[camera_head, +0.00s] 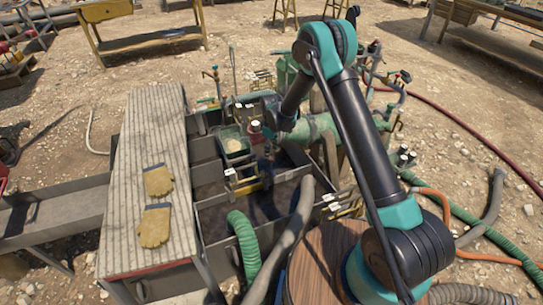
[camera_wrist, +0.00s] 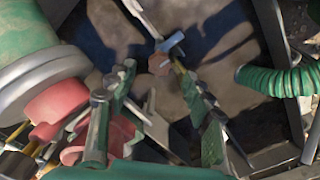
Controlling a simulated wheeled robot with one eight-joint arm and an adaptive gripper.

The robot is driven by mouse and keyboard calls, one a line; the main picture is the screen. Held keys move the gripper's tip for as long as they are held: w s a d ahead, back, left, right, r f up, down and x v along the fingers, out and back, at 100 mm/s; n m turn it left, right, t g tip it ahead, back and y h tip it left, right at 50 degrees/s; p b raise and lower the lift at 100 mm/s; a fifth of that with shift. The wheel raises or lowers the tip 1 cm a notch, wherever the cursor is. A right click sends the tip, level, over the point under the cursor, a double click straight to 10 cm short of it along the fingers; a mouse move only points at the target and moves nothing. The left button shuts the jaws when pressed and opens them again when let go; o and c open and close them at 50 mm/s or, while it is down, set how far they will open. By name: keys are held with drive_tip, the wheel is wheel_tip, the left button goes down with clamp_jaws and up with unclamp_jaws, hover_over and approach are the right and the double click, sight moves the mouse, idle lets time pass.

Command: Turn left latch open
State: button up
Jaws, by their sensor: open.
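In the wrist view a small latch-like part with a blue bar (camera_wrist: 172,41) and a reddish-brown hexagonal piece (camera_wrist: 159,64) shows just beyond my fingertips. I cannot tell for sure that it is the left latch. My gripper (camera_wrist: 158,88) is open, with its greenish fingers apart and nothing clearly between them. In the head view my gripper (camera_head: 266,165) hangs over the mud tank (camera_head: 214,216), near a yellow bracket (camera_head: 244,187) by the inner divider. My wrist hides part of the tank there, and contact with the latch cannot be made out.
A ribbed cover (camera_head: 150,115) with two yellow gloves (camera_head: 158,181) lies left of the tank. A green hose (camera_head: 243,245) and a grey hose (camera_head: 297,222) run into it; the green hose (camera_wrist: 275,80) also shows in the wrist view. Green pump machinery (camera_head: 318,128) stands close on the right.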

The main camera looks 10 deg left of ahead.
wheel_tip(320, 180, up, 8)
drive_tip(key=shift+f, duration=0.15)
idle(0.3)
